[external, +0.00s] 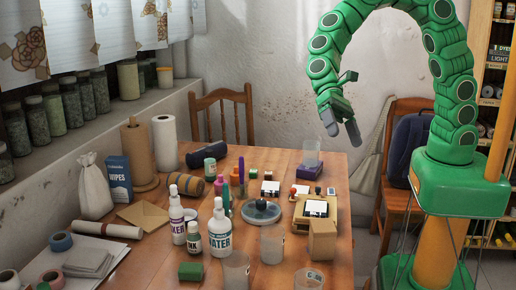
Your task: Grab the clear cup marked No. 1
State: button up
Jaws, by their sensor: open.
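Several clear cups stand on the wooden table. One clear cup (311,152) is at the far right, at the purple box (310,171). Another clear cup (272,244) is nearer the front, beside a tan box. A third clear cup (236,271) is at the front left of it. A low clear cup (309,280) with a small dark mark is at the front edge of the picture. The marks are too small to read, so I cannot tell which is No. 1. My gripper (341,128) is open and empty, pointing down in the air above the table's far right side.
White bottles (219,228), a lidded round dish (261,211), stamps and a tan box (322,240) crowd the table (340,255). Paper rolls (164,143) stand at the back left. Chairs (222,115) stand behind and to the right.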

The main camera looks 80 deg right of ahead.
jog(key=w+a+f+m+y, duration=0.2)
jog(key=w+a+f+m, duration=0.3)
jog(key=w+a+f, duration=0.25)
jog(key=m+t+y, duration=0.1)
jog(key=m+t, duration=0.2)
jog(key=m, duration=0.3)
send_near(271, 244)
jog(key=a, duration=0.1)
jog(key=shift+x, duration=1.45)
jog(key=shift+d+f+x, duration=0.1)
jog(key=shift+f+x, duration=0.05)
jog(key=shift+x, duration=0.65)
jog(key=shift+d+f+x, duration=0.1)
jog(key=shift+f+x, duration=0.05)
jog(key=shift+x, duration=0.7)
jog(key=shift+f+x, duration=0.2)
jog(key=shift+x, duration=0.6)
jog(key=c, duration=1)
jog(key=shift+r, duration=0.1)
